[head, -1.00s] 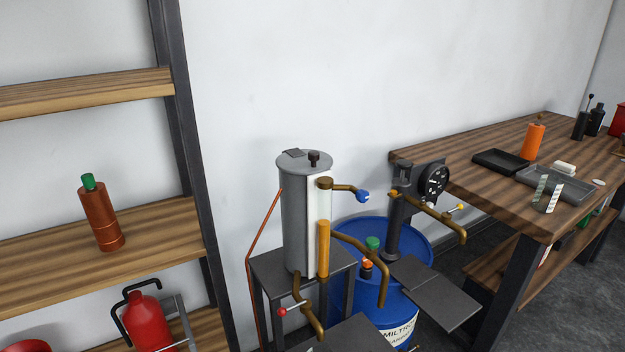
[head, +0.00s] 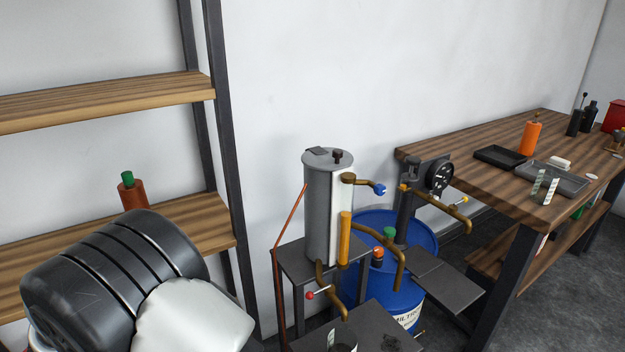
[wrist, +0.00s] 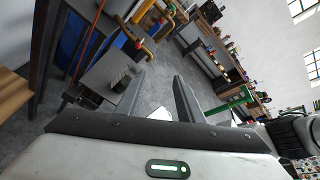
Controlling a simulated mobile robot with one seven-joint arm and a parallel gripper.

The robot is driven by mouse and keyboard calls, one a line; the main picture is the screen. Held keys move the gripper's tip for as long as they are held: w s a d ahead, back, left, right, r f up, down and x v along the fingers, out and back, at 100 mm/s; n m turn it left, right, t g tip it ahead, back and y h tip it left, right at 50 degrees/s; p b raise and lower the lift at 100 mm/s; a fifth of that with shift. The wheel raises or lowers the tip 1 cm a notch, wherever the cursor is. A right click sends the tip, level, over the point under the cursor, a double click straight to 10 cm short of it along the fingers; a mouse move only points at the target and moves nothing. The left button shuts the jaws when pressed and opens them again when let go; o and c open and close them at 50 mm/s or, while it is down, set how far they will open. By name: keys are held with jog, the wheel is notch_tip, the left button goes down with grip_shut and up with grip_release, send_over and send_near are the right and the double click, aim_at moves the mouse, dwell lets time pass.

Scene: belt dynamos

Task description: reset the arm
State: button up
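My gripper (wrist: 158,95) shows in the wrist view with its two dark fingers spread apart and nothing between them. It is open and empty, with grey floor beyond the fingertips. In the head view part of my arm, dark ribbed and white, fills the lower left; the gripper itself does not show there.
A wooden shelf (head: 110,95) with a brown green-capped bottle (head: 131,192) is at left. A grey cylinder apparatus (head: 318,210) with brass pipes stands in the middle, beside a blue barrel (head: 425,235). A wooden workbench (head: 480,140) holds trays and bottles at right.

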jog(key=w+d+r+m+g+y+p, duration=0.1)
jog(key=d+r+m+g+y+p, duration=0.55)
jog(key=d+r+m, duration=0.9)
jog(key=s+d+r+m+t+y+p, duration=0.3)
jog(key=s+d+r+m+p, duration=0.1)
jog(key=d+r+m, duration=0.3)
jog(key=s+d+r+m+t+y+p, duration=0.3)
jog(key=s+d+r+m+p, duration=0.1)
jog(key=d+r+m, duration=0.4)
jog(key=shift+s+d+r, duration=0.15)
jog(key=shift+s+r, duration=0.05)
jog(key=shift+s, duration=0.35)
